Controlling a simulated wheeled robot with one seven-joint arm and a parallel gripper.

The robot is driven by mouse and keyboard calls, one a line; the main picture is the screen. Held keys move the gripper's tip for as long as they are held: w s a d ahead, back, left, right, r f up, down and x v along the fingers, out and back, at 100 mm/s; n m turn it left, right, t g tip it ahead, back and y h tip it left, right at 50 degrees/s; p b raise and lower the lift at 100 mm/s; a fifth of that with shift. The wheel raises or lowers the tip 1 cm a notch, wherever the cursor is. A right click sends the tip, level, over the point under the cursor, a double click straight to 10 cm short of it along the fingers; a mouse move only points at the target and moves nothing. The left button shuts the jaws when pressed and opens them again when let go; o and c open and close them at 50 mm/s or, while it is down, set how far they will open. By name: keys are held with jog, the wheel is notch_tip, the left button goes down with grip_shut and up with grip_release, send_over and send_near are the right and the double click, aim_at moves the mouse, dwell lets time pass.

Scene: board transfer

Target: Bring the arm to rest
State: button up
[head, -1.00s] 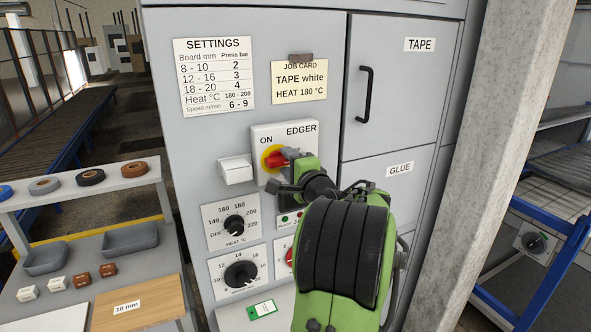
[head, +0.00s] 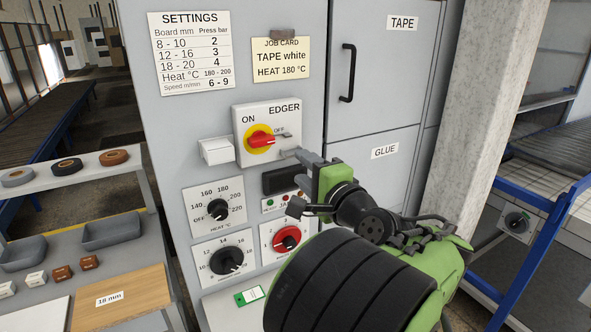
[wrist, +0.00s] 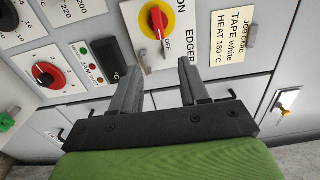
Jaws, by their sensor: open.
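My gripper (head: 294,182) is open and empty in front of the machine cabinet. In the head view it is just below and right of the EDGER switch (head: 261,141), clear of its handle. The switch has a red handle on a yellow disc and lies roughly level, towards the OFF mark. In the wrist view both fingers of my gripper (wrist: 162,72) are apart, with nothing between them. The red handle (wrist: 157,22) shows beyond the fingertips there. My green and black arm covers the lower right part of the cabinet.
The cabinet front carries a heat knob (head: 218,210), a black knob (head: 226,261) and a red knob (head: 286,239) close to my gripper. A concrete pillar (head: 478,110) stands right of the cabinet. A shelf (head: 60,182) with tape rolls and grey bins is at left.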

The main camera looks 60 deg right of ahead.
dwell(0.3)
jog(key=w+a+f+n+g+y, duration=0.1)
jog(key=w+a+f+n+y, duration=0.2)
jog(key=a+n, duration=0.35)
jog(key=w+a+f+n+g+y, duration=0.2)
jog(key=w+a+f+n+y, duration=0.15)
jog(key=a, duration=0.65)
jog(key=w+a+f+n+g+y, duration=0.1)
jog(key=w+a+f+n+y, duration=0.3)
jog(key=a, duration=0.4)
jog(key=s+a+f+n+g, duration=0.3)
jog(key=s+a+n, duration=0.1)
jog(key=s+n, duration=0.1)
jog(key=s+a+f+n+g+h, duration=0.1)
jog(key=s+a+f+n+g, duration=0.1)
jog(key=s+a+n, duration=0.3)
jog(key=s+f, duration=0.1)
jog(key=s, duration=0.2)
jog(key=shift+g, duration=0.4)
